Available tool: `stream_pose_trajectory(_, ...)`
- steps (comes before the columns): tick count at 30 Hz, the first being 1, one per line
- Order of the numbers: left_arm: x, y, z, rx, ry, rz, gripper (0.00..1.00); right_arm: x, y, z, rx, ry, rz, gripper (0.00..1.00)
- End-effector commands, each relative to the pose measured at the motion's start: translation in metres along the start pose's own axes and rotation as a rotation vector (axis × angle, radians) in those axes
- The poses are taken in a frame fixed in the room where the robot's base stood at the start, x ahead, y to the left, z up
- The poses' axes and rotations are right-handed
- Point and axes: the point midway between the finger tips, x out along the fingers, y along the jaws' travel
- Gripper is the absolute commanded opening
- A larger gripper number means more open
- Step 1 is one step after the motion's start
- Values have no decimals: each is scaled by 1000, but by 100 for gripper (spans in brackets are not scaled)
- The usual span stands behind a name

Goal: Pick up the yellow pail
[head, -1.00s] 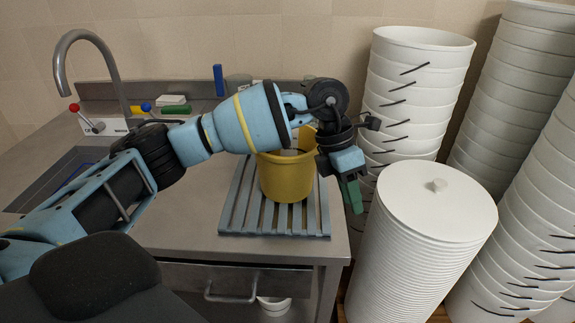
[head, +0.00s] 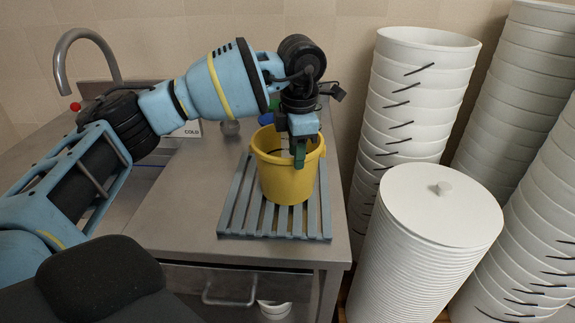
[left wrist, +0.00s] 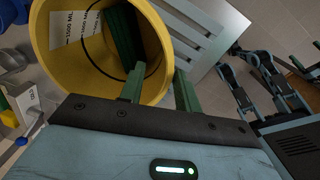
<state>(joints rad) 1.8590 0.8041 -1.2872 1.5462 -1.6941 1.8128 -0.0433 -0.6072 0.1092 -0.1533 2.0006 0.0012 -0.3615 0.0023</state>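The yellow pail (head: 285,180) stands upright on a grey slatted rack (head: 228,215) on the steel counter. My left gripper (head: 300,155) is over the pail's right-hand rim, pointing down. In the left wrist view, the pail (left wrist: 150,50) shows from above, with a printed label inside. The green fingers of the left gripper (left wrist: 159,88) are apart, one over the pail's inside and one outside, with the rim between them. Contact with the wall cannot be told. A dark green shape inside the pail is unclear.
Tall stacks of white buckets (head: 410,110) and a stack of white lids (head: 440,205) stand close to the counter's right. A curved tap (head: 62,65) is at the left. Blue and green items lie behind the pail. The counter left of the rack is clear.

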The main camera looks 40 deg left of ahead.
Motion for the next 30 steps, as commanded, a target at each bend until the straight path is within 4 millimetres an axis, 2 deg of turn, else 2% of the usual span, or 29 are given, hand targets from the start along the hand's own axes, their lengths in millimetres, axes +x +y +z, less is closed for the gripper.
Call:
stream_pose_trajectory(3, 12, -1, -1, 0, 2, -2, 33, -1, 0, 3, -2, -6, -1, 87)
stream_pose_trajectory(10, 20, -2, -2, 0, 2, -1, 33, -1, 0, 2, -5, -7, -1, 87)
stream_pose_trajectory(18, 56, -8, -7, -1, 2, -1, 33, -1, 1, -4, -9, 3, 1, 87)
stream_pose_trajectory(21, 63, -7, -6, -1, 0, -1, 33, -1, 2, -5, -9, 5, 1, 87)
stream_pose_trajectory(29, 66, -7, -6, -1, 0, -1, 33, -1, 2, -6, -9, 7, 2, 87)
stream_pose_trajectory(30, 66, -7, -6, -1, 0, -1, 29, -1, 2, -6, -9, 8, 2, 87)
